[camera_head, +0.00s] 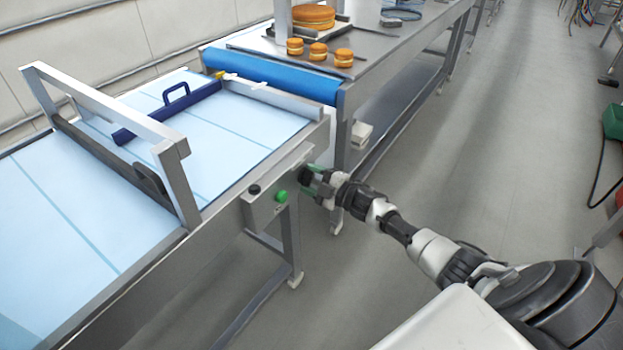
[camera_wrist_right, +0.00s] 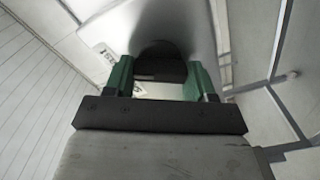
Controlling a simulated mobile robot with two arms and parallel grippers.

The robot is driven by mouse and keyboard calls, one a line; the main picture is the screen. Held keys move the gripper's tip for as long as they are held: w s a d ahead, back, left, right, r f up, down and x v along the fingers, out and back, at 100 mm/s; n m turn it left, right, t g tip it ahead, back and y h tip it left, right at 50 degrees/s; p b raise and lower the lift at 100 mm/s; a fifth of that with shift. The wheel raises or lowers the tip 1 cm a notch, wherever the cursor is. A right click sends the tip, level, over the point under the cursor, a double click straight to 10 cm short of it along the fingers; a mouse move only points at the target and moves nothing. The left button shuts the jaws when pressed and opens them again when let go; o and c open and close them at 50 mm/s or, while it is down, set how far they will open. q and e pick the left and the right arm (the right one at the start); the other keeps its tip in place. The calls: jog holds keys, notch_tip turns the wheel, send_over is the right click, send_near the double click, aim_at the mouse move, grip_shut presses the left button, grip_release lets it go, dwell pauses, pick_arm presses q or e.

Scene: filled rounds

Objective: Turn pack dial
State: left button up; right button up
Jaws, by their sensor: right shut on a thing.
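My right gripper (camera_head: 313,180) is at the side of the conveyor frame, just right of the green button. In the right wrist view its green-padded fingers (camera_wrist_right: 158,76) are closed on either side of a dark, round dial (camera_wrist_right: 160,52). The dial sits against a grey metal face, with a small printed label (camera_wrist_right: 104,53) to its left. In the head view the dial is mostly hidden by the gripper. My left gripper is not in view.
A control box with a black knob (camera_head: 254,190) and a green button (camera_head: 281,196) is on the conveyor (camera_head: 225,125) side. A blue-handled bar (camera_head: 170,112) lies across the belt. Orange round cakes (camera_head: 317,51) stand on the steel table (camera_head: 385,45). The floor at right is mostly clear.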

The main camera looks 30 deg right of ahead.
jog(key=o, duration=0.9)
jog(key=v, duration=1)
jog(key=shift+s+d, duration=0.15)
jog(key=shift+s, duration=0.25)
